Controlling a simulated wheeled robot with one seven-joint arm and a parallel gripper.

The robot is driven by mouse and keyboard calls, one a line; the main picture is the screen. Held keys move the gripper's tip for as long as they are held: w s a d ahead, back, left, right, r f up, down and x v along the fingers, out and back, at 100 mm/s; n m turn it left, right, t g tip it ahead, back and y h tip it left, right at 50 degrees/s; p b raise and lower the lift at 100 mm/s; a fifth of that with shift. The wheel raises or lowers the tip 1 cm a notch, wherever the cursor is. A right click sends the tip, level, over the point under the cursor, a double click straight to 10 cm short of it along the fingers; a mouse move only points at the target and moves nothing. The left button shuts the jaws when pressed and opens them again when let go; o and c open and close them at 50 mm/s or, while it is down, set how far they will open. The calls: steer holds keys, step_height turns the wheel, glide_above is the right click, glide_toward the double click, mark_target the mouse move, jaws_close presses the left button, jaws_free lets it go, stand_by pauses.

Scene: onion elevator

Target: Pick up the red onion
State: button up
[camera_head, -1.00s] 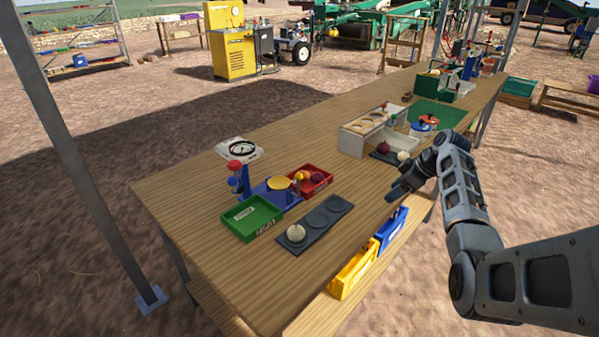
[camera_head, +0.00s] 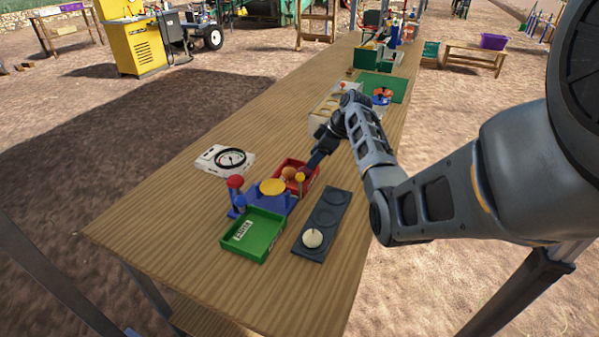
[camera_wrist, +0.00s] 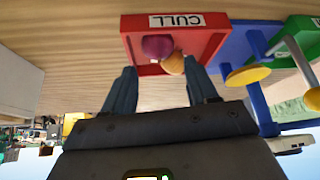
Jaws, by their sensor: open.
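The red onion (camera_wrist: 157,47) lies in the red tray marked CULL (camera_wrist: 205,48), touching or close beside a yellow-orange onion (camera_wrist: 173,64). The tray also shows in the head view (camera_head: 311,182), where the orange onion (camera_head: 288,173) is visible and the red onion is mostly hidden or too small to tell. My gripper (camera_wrist: 162,88) is open and empty. Its two fingers point at the tray, with the onions ahead of and between the tips, apart from them. In the head view my gripper (camera_head: 316,160) is at the tray's right edge.
A blue stand with a yellow disc (camera_head: 272,187) and a green tray (camera_head: 254,236) sit beside the red tray. A dark board (camera_head: 323,220) with a white onion (camera_head: 313,238) lies nearer. A dial scale (camera_head: 226,160) is at left. Bare table lies left of it.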

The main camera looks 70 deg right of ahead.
mark_target(305, 172)
steer(key=b+x, duration=0.2)
steer(key=x, duration=0.1)
steer(key=b+x, duration=0.1)
steer(key=x, duration=0.1)
steer(key=shift+s+f+b, duration=0.15)
steer(key=shift+f+b, duration=0.15)
steer(key=shift+f, duration=0.1)
steer(key=shift+w+f, duration=0.2)
steer(key=shift+r, duration=0.1)
steer(key=c, duration=0.7)
